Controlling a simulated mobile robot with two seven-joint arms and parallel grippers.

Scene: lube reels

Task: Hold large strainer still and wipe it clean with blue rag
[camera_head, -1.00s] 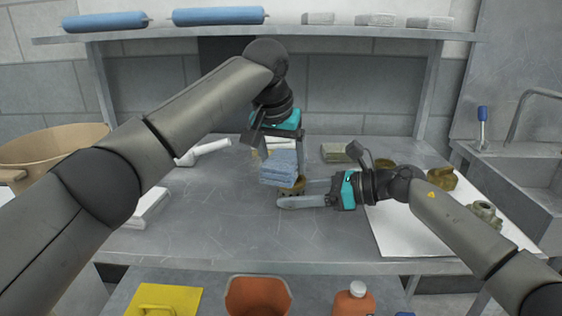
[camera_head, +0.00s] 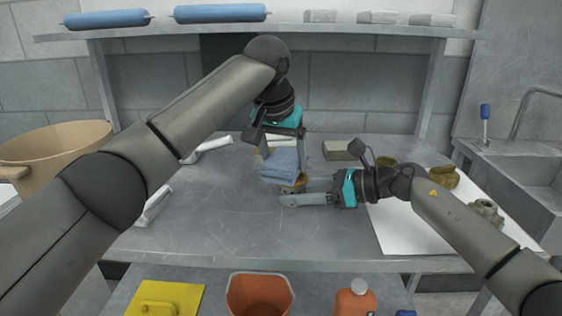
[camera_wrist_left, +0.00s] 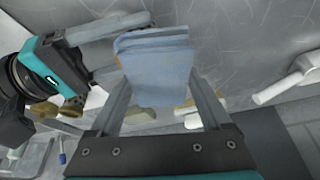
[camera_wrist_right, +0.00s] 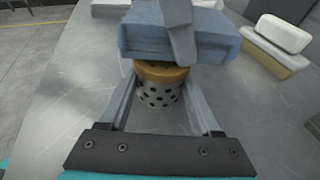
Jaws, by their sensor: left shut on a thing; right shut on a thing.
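The large strainer (camera_wrist_right: 157,94) is a silver perforated cylinder with a brass-coloured rim. It stands upright on the bench, mostly hidden in the head view (camera_head: 295,187). My right gripper (camera_head: 296,192) lies low and sideways, shut around the strainer's body. My left gripper (camera_head: 281,162) points down from above, shut on the folded blue rag (camera_head: 279,166). The rag is directly over the strainer's rim and seems to touch it; it hides most of the rim from above. The rag also shows in the left wrist view (camera_wrist_left: 158,72) and right wrist view (camera_wrist_right: 140,35).
A grey-topped block (camera_head: 339,150) and white pieces lie behind the grippers. A white mat (camera_head: 398,232) with brass parts lies right, beside a sink (camera_head: 520,175). A tan tub (camera_head: 60,150) stands left. A shelf (camera_head: 330,30) spans above. The bench's front middle is clear.

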